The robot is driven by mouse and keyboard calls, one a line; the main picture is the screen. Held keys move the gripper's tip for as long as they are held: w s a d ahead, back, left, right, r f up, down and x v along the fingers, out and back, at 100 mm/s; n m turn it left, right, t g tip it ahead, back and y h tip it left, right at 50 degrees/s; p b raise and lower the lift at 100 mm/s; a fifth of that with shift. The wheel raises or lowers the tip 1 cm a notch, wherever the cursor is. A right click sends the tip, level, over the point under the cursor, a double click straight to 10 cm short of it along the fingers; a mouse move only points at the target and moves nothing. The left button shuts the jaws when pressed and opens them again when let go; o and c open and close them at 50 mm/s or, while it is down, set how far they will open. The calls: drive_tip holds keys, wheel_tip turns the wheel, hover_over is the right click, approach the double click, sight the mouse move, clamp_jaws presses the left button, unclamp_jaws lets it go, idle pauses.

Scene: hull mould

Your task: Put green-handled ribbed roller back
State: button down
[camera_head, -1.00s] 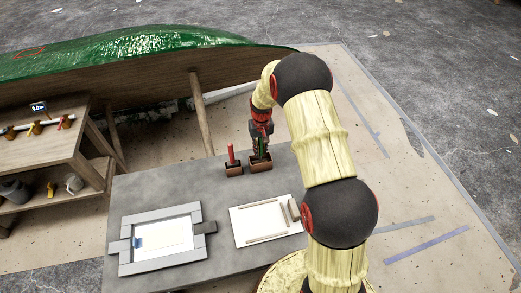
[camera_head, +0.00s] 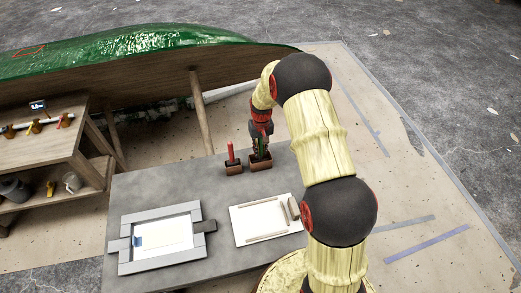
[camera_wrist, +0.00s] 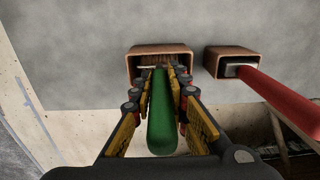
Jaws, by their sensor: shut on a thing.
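The green-handled ribbed roller (camera_wrist: 162,115) is in my gripper (camera_wrist: 160,88), which is shut on its green handle. In the wrist view the roller's metal end points into the open brown holder box (camera_wrist: 178,48). The roller's lower part is inside or at the mouth of that box; the depth is hard to tell. In the head view the green handle (camera_head: 261,147) stands upright at the box (camera_head: 261,163), with my gripper (camera_head: 261,140) just above it, partly hiding it.
A second brown box (camera_head: 234,169) beside it holds a red-handled tool (camera_head: 231,152). On the grey table (camera_head: 160,190) lie a grey-framed mould (camera_head: 165,262) and a white board (camera_head: 262,236). A wooden shelf (camera_head: 50,150) stands left, below the green hull (camera_head: 140,42).

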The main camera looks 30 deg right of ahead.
drive_tip(key=c, duration=1.7)
unclamp_jaws()
drive_tip(key=shift+c, duration=0.2)
drive_tip(key=shift+o, duration=0.4)
wheel_tip(320, 180, up, 12)
drive_tip(key=shift+d, duration=0.1)
drive_tip(key=shift+s, duration=0.1)
